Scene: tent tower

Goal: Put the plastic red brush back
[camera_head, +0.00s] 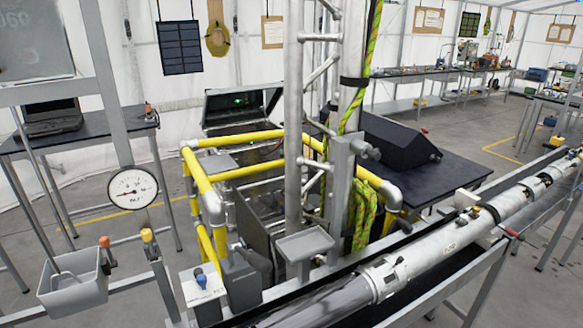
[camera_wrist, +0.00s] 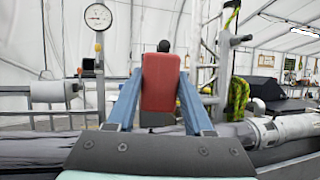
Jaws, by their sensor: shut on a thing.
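My gripper (camera_wrist: 160,88) shows in the wrist view, its two blue fingers closed on the sides of the plastic red brush (camera_wrist: 161,82). The brush has a red block-like body with a black rounded end above it. Its far side and any bristles are hidden. Neither my gripper nor the brush can be made out in the head view. A small grey open bin (camera_head: 72,293) hangs on a rail at the lower left of the head view, with a thin bent grey rod in it.
A round pressure gauge (camera_head: 132,188) stands on a post near the bin; it also shows in the wrist view (camera_wrist: 97,16). Yellow railings (camera_head: 255,135), a metal ladder tower (camera_head: 293,120) and a long grey pipe (camera_head: 440,250) fill the middle and right. A table with a laptop (camera_head: 50,122) stands behind left.

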